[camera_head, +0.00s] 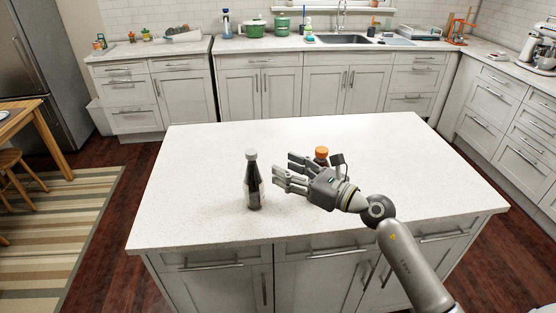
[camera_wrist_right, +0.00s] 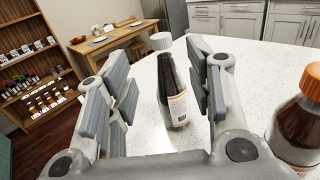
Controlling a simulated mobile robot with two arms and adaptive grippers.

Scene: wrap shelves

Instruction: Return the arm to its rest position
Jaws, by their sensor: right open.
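My right gripper (camera_head: 282,171) is open and empty above the island counter, with its fingers pointing left. A dark bottle with a pale cap (camera_head: 254,188) stands upright on the counter, just left of the fingertips and apart from them. In the right wrist view the dark bottle (camera_wrist_right: 174,95) shows beyond the open right gripper (camera_wrist_right: 157,75), in line with the gap between the fingers. A bottle with an orange cap (camera_head: 321,151) is mostly hidden behind the gripper; in the wrist view this brown bottle (camera_wrist_right: 298,130) stands at the right edge. My left gripper is not in view.
The white island counter (camera_head: 200,215) is otherwise clear, with free room left and right. Back counters hold green pots (camera_head: 257,29), a sink (camera_head: 343,39) and a mixer (camera_head: 540,48). A wooden table (camera_head: 18,118) is at the left. The wrist view shows a shelf of small goods (camera_wrist_right: 32,75).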

